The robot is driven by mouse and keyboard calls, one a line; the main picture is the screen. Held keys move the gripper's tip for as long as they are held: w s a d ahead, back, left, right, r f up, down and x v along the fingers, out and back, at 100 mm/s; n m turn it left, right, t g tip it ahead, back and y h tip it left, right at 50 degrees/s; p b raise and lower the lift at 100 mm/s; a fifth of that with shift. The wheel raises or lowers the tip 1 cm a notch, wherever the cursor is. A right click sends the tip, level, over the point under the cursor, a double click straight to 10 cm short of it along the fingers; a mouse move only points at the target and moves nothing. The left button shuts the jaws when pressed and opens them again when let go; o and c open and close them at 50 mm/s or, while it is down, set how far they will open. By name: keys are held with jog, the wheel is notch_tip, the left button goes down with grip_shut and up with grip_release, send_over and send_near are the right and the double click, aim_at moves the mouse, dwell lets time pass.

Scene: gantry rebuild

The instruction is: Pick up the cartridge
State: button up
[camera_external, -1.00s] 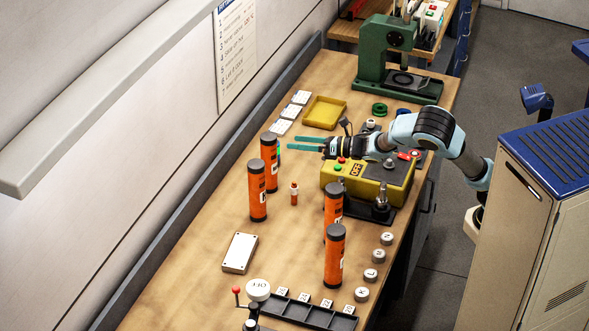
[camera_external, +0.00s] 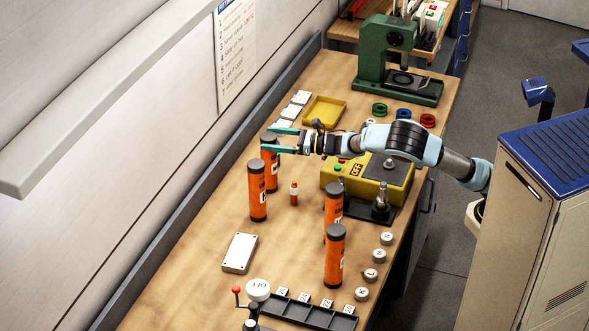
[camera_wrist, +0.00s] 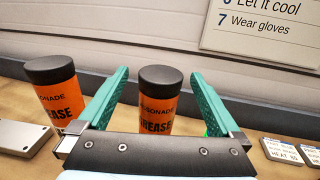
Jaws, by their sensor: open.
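Several orange grease cartridges with dark caps stand upright on the bench. The back-left cartridge (camera_external: 271,178) has my gripper (camera_external: 270,139) at its top. In the wrist view this cartridge (camera_wrist: 158,103) shows upright between the two green fingers of my open gripper (camera_wrist: 159,76), with a gap on each side. Its lower part is hidden by the gripper body. A second cartridge (camera_external: 257,195) stands just in front of it and shows left of the fingers in the wrist view (camera_wrist: 62,98). Two more cartridges, one farther back (camera_external: 333,203) and one nearer (camera_external: 334,262), stand to the right.
The yellow control box (camera_external: 365,180) lies under my forearm. A white box (camera_external: 240,253), a yellow tray (camera_external: 324,112) and a green press (camera_external: 385,60) are on the bench. The wall runs behind the cartridges.

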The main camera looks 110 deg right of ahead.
jog(key=shift+w+d, duration=0.45)
jog(key=shift+w, duration=0.15)
jog(key=shift+c, duration=0.2)
grip_shut()
jog(key=shift+r, duration=0.1)
dwell(0.4)
